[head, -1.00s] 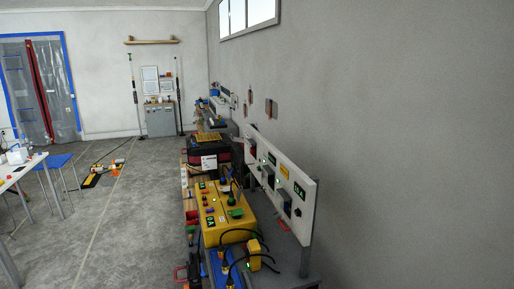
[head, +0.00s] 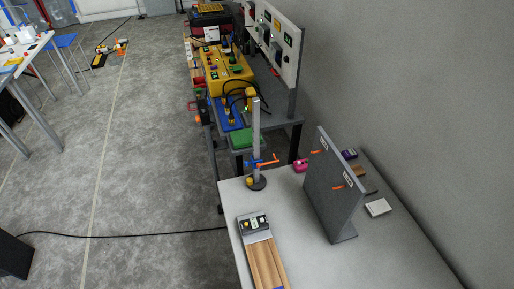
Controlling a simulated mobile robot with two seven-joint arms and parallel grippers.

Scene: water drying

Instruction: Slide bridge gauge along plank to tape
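A wooden plank (head: 266,265) lies on a pale table at the bottom middle of the head view, its near end cut off by the frame. A grey device with a dark panel and small buttons (head: 254,223) sits at the plank's far end; it may be the bridge gauge, but I cannot be sure. A small patch of blue (head: 280,288) shows on the plank at the bottom edge; it may be the tape. Neither of my grippers is in view.
The pale table (head: 213,250) also holds a grey post on a round base (head: 256,150), an upright grey board (head: 329,190) and a white block (head: 378,207). Behind stands a bench with a yellow control box (head: 228,75). A black cable crosses the floor at left.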

